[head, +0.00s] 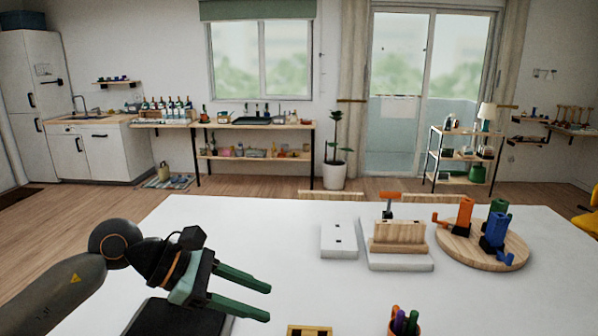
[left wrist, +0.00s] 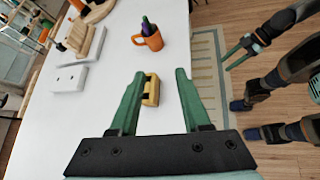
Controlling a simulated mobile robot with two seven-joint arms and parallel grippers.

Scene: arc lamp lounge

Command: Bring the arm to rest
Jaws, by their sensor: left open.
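My left gripper (head: 240,292) reaches over the white table (head: 290,285) from the left, with its two green fingers apart and nothing between them in the head view. In the left wrist view the same open fingers (left wrist: 157,75) point across the table. A small yellow wooden block with a dark slot (left wrist: 151,90) lies on the table beyond and between them in the picture, apart from the fingers. My right gripper (left wrist: 240,55) shows small at the upper right of the left wrist view, past the table's edge; its jaw state is unclear.
An orange mug (left wrist: 148,41) holds pens. A white plate (head: 339,241), a wooden rack (head: 398,233) on a white base and a round wooden board (head: 455,246) with coloured pieces stand farther right in the head view. The left middle of the table is clear.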

